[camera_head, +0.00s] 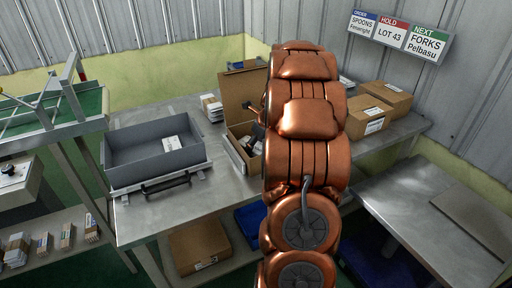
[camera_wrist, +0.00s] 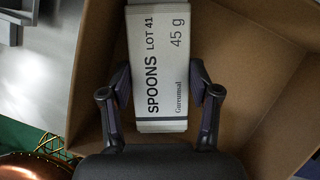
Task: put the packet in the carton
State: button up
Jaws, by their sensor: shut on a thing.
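The packet (camera_wrist: 160,40) is pale with a grey band, printed "SPOONS LOT 41 45 g". My gripper (camera_wrist: 158,78) is shut on it, one finger at each side of its lower part. In the wrist view the brown walls of the open carton (camera_wrist: 91,60) surround the packet, and the carton's inside lies behind it. Whether the packet touches the bottom cannot be told. In the head view the carton (camera_head: 238,92) stands on the metal table with a flap raised. My gripper (camera_head: 254,138) is at its opening, and my arm hides the carton's right part.
A grey tray (camera_head: 125,160) with a white packet (camera_head: 172,143) inside stands left of the carton. Several packets (camera_head: 212,107) stand behind it. Closed boxes (camera_head: 368,118) stand to the right. Wall signs (camera_head: 392,33) read "SPOONS", "LOT 43" and "FORKS". The table front (camera_head: 215,190) is bare.

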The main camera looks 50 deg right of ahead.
jog(key=shift+f, duration=0.6)
jog(key=o, duration=1.2)
jog(key=shift+f, duration=0.15)
jog(key=shift+c, duration=0.2)
jog(key=v, duration=1.2)
